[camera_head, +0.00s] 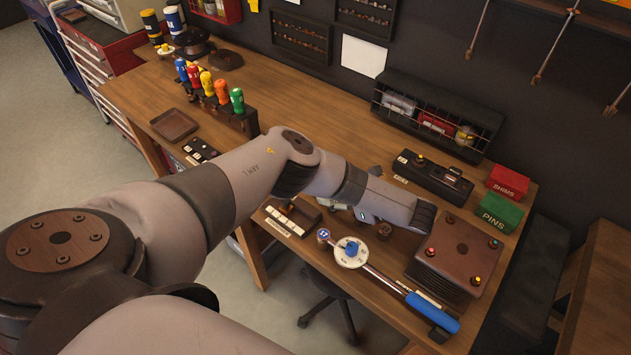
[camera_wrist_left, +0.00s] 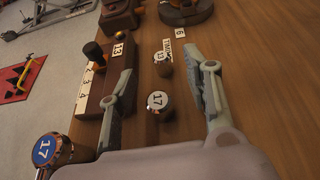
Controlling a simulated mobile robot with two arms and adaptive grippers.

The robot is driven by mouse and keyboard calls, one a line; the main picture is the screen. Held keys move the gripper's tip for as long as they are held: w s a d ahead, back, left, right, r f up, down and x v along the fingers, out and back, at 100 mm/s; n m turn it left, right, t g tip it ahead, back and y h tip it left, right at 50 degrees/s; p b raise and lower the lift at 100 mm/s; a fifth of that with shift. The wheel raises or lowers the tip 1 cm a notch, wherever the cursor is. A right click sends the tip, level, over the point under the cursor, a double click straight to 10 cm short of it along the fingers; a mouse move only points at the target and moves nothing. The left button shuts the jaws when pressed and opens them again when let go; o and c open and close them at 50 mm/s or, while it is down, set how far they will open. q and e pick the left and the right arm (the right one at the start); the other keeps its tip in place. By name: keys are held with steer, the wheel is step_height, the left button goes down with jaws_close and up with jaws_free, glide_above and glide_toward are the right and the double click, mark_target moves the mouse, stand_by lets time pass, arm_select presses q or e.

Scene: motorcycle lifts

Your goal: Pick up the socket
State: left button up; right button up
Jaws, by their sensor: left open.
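In the left wrist view a small round socket (camera_wrist_left: 158,103) with a white "17" cap stands on the wooden bench between the fingers of my left gripper (camera_wrist_left: 160,52). The gripper is open, with a gap on both sides of the socket. A second, similar socket (camera_wrist_left: 163,68) marked "13" stands farther along, near the fingertips. In the head view my left arm reaches over the bench and hides most of its gripper. My right gripper is not in view.
A dark rack (camera_wrist_left: 100,95) with numbered slots lies beside the left finger. A torque wrench (camera_head: 388,280) with a blue "17" head (camera_wrist_left: 46,150) lies close by. A brown block (camera_head: 458,250), green pins box (camera_head: 497,211) and red shims box (camera_head: 508,182) stand right.

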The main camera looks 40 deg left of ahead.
arm_select(q)
steer(key=shift+w+a+f, duration=0.15)
steer(key=shift+f, duration=0.05)
steer(key=b+x, duration=0.1)
steer(key=x, duration=0.3)
steer(key=shift+a, duration=0.45)
steer(key=shift+d, duration=0.2)
steer(key=shift+c, duration=0.5)
steer(key=shift+a, duration=0.1)
steer(key=c, duration=0.8)
jaws_close()
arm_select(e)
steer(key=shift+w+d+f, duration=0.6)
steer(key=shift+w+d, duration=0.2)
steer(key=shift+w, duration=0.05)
